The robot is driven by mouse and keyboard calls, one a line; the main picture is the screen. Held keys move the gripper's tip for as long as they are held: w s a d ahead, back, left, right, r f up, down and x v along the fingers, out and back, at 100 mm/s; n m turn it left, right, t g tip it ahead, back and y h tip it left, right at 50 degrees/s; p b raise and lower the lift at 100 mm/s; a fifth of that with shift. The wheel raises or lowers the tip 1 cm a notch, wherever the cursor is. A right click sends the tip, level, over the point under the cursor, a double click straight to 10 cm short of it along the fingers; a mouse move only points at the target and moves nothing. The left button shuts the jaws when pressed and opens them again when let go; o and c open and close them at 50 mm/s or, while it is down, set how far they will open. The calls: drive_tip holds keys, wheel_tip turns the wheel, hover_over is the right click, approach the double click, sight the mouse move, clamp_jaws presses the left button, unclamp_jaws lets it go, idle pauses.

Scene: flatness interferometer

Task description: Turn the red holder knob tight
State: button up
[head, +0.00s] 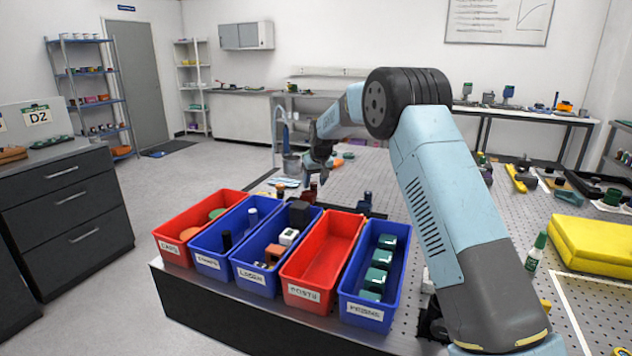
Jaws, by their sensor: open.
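My arm reaches over the perforated optical table (400,190), and my gripper (320,172) points down above it, behind the row of bins. The gripper is open, with nothing seen between its fingers. A small dark red piece (310,192) stands just below the gripper, behind the blue bin's rear edge. It may be the red holder knob, but it is too small and partly hidden to be sure. I cannot tell whether the fingers touch it. A dark blue-capped post piece (365,203) stands to its right.
Red and blue bins line the near table edge, including an empty red bin (325,262) and a blue bin (369,285) with green blocks. Orange discs (337,163) lie beyond the gripper.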

drive_tip(key=c, duration=1)
drive_tip(key=shift+d, duration=0.35)
clamp_jaws()
drive_tip(key=shift+a, duration=0.45)
drive_tip(key=m+h, duration=0.1)
drive_tip(key=m, duration=0.2)
drive_tip(key=shift+a+t, duration=0.15)
drive_tip(key=shift+t, duration=0.15)
drive_tip(key=m+h, duration=0.1)
drive_tip(key=m, duration=0.3)
drive_tip(key=shift+a+h, duration=0.2)
drive_tip(key=shift+h, duration=0.2)
drive_tip(key=m+h, duration=0.1)
drive_tip(key=m, duration=0.2)
drive_tip(key=m+g, duration=0.1)
drive_tip(key=m, duration=0.1)
drive_tip(key=shift+w+a+m+h, duration=0.1)
drive_tip(key=shift+a+m+h, duration=0.05)
drive_tip(key=shift+m+h, duration=0.25)
drive_tip(key=shift+w+a+m+g+h, duration=0.1)
drive_tip(key=shift+m+g+h, duration=0.25)
drive_tip(key=shift+m, duration=0.8)
drive_tip(key=shift+m+g+h, duration=0.15)
drive_tip(key=shift+m+g, duration=0.3)
drive_tip(key=shift+m, duration=0.7)
